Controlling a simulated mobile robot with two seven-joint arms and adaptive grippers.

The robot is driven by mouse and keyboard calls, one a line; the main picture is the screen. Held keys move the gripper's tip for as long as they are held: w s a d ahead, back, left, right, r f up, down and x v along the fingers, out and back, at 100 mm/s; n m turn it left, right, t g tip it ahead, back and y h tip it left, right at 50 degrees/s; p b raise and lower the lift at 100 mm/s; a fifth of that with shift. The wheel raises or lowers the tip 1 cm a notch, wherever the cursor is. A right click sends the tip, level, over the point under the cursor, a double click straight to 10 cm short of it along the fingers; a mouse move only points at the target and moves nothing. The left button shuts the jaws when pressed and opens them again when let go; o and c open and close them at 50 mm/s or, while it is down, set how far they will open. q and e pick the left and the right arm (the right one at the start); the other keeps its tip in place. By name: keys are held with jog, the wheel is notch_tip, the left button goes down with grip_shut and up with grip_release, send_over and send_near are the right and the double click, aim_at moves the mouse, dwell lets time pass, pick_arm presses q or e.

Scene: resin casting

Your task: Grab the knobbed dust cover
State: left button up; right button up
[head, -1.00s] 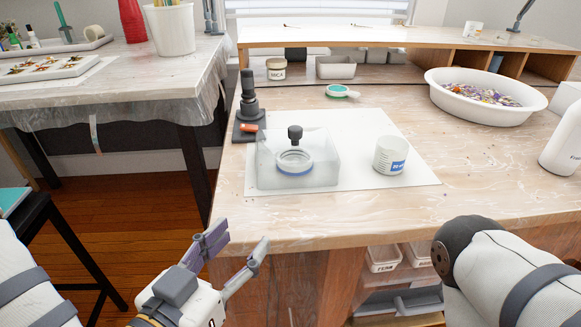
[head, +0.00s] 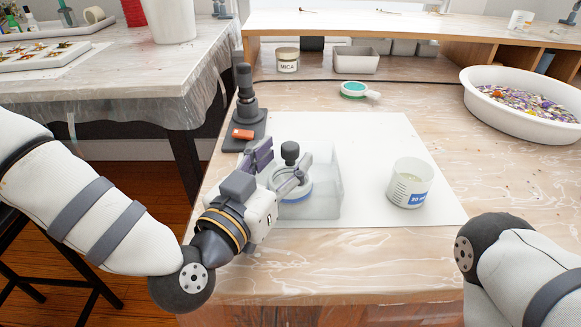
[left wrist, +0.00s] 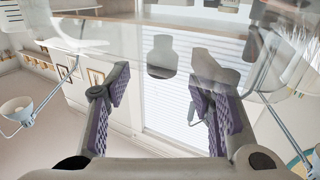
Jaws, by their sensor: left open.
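The dust cover (head: 326,198) is a clear box with a dark knob (head: 290,152) on top. It stands on the white sheet over a blue-and-white ringed piece (head: 297,192). My left gripper (head: 279,165) is open at the cover's near left side, partly hiding the cover and the ringed piece. In the left wrist view the knob (left wrist: 162,57) lies ahead, in the gap between the two open fingers (left wrist: 162,82), with space on both sides. No contact shows. My right gripper is outside the view; only part of that arm shows at lower right.
A measuring cup (head: 409,184) stands right of the cover on the white sheet (head: 370,140). A dark upright instrument (head: 246,105) stands behind left. A green-topped handled item (head: 357,90), a mica jar (head: 287,60) and a white basin (head: 480,98) sit farther back. The sheet's front right is clear.

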aim_at(286, 154)
pick_arm(q)
jog(key=x, duration=0.3)
jog(key=shift+w, duration=0.3)
grip_shut()
